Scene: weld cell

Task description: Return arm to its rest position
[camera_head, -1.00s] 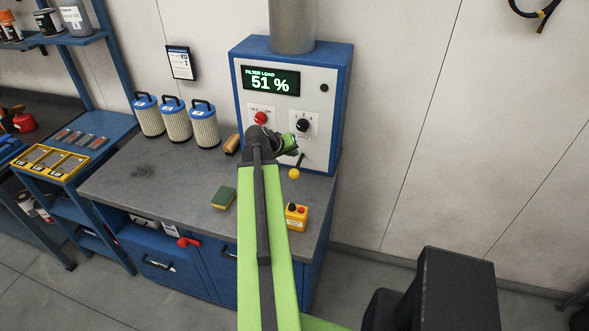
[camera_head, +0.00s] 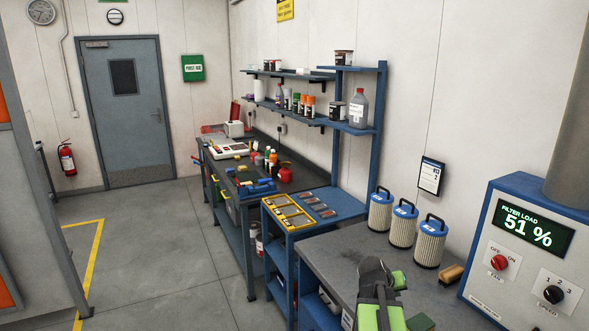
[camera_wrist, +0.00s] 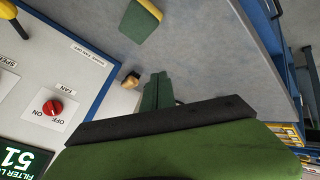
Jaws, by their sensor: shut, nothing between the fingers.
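My arm shows at the bottom of the head view, green with a dark joint, over the grey workbench (camera_head: 345,258). My gripper's green fingers (camera_wrist: 157,85) are together and empty in the wrist view. They are above the bench near the filter cabinet (camera_head: 520,245), which reads 51 %. The cabinet's red fan knob also shows in the wrist view (camera_wrist: 52,107). In the head view the fingers are mostly hidden behind the dark wrist joint.
A green and yellow sponge (camera_wrist: 141,20) and a brown-handled brush (camera_head: 451,274) lie on the bench. Several filter cartridges (camera_head: 402,224) stand at its back. A yellow tray (camera_head: 288,213) sits on the blue shelf unit at left. Open floor (camera_head: 150,260) lies further left.

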